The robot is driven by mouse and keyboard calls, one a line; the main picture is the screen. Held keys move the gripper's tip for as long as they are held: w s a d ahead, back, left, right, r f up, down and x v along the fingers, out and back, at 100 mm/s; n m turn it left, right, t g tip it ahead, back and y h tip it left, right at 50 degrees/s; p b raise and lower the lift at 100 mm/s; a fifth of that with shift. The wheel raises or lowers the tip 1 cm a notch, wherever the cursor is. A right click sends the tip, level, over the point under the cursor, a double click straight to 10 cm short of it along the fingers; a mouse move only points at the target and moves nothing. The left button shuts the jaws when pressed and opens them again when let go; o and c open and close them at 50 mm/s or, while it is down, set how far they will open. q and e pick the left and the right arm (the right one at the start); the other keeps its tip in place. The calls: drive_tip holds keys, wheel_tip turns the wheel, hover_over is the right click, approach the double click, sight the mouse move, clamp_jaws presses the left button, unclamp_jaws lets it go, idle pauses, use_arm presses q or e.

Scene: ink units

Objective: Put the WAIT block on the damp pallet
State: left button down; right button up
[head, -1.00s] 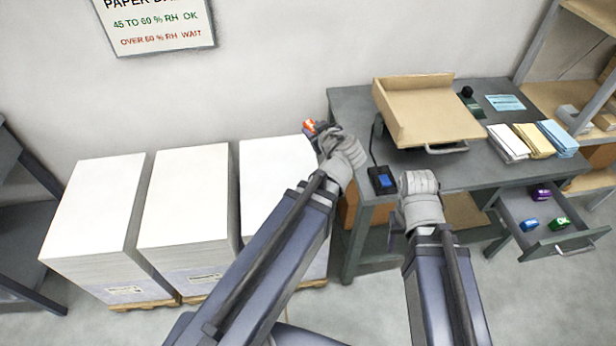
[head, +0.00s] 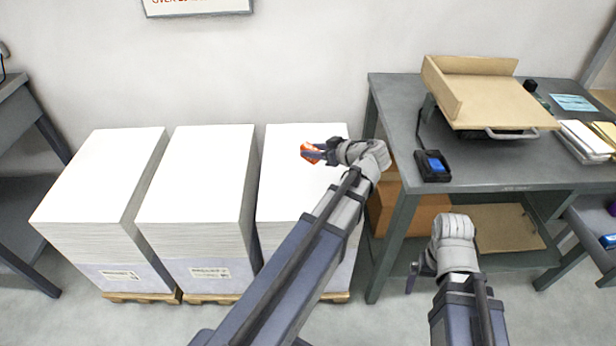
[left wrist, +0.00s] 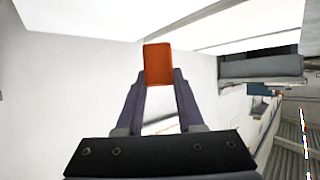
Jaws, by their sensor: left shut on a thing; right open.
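My left gripper (head: 322,152) is shut on an orange-red block (head: 311,153), the WAIT block by its colour; its lettering is too small to read. In the head view the block appears over the white top of the right-hand paper stack (head: 285,180); I cannot tell how high above it. In the left wrist view the block (left wrist: 158,64) sits between the fingertips. Three white paper stacks stand on wooden pallets, the left (head: 140,297), middle (head: 210,299) and right (head: 336,297). Which pallet is damp cannot be read here. My right gripper (head: 420,272) is open and empty, low before the bench.
A grey bench (head: 500,182) stands on the right with a tan tray (head: 490,100) and a small black device with a blue screen (head: 433,165). An open drawer (head: 590,235) is at the right edge. A wall sign (head: 200,8) is mostly cut off.

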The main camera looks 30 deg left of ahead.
use_arm(q)
drive_tip(key=shift+s+a+f, duration=0.1)
drive_tip(key=shift+a+f, duration=0.2)
drive_tip(key=shift+f, duration=0.25)
use_arm(e)
drive_tip(key=shift+f, duration=0.6)
use_arm(q)
wheel_tip(320, 180, down, 6)
drive_tip(key=b, duration=0.6)
drive_tip(key=shift+f+b, duration=0.15)
drive_tip(key=shift+b, duration=0.2)
use_arm(e)
wheel_tip(320, 180, down, 6)
drive_tip(key=shift+f, duration=0.15)
use_arm(q)
drive_tip(key=shift+f, duration=0.1)
wheel_tip(320, 180, down, 4)
drive_tip(key=b, duration=0.3)
drive_tip(key=shift+r+b, duration=0.25)
drive_tip(key=shift+b, duration=0.1)
use_arm(e)
wheel_tip(320, 180, down, 4)
drive_tip(key=shift+d+r, duration=0.1)
drive_tip(key=shift+r, duration=0.1)
